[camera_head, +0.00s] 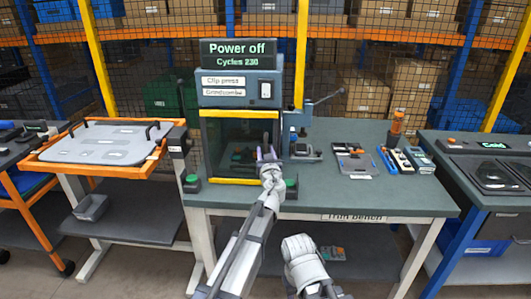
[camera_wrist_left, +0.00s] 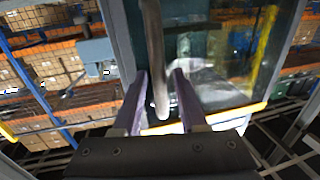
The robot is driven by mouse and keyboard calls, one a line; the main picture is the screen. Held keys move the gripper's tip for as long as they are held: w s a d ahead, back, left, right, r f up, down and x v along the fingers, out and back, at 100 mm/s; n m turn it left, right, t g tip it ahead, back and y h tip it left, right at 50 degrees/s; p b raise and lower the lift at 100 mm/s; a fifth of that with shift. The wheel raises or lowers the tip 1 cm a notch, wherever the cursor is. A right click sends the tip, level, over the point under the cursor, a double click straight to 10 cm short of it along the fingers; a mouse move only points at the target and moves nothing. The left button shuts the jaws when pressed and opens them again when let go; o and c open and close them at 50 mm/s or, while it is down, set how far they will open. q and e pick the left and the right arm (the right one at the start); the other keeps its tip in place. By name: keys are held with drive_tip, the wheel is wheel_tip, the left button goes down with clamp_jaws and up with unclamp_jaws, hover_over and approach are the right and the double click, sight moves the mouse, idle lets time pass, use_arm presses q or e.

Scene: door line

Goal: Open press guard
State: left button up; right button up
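The press (camera_head: 240,88) stands on the green bench, and its display (camera_head: 238,53) reads "Power off". Its guard (camera_head: 222,140) is a clear panel with yellow strips along top and bottom, and it looks shut. In the left wrist view the guard (camera_wrist_left: 225,75) fills the middle, with a grey bar-shaped handle (camera_wrist_left: 154,55) in front. My left gripper (camera_head: 267,154) is at the guard's right side. In the wrist view its purple fingers (camera_wrist_left: 161,85) stand apart on either side of the handle, with a gap at the right finger. My right gripper is out of view; only that arm shows.
Green-topped buttons (camera_head: 291,184) sit at the press's front corners. A lever (camera_head: 325,98) sticks out at its right. Tools and a grey tray (camera_head: 355,163) lie on the bench's right. An orange-framed cart (camera_head: 55,160) stands left; another bench (camera_head: 470,195) stands right.

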use_arm(q)
clamp_jaws()
idle(1.2)
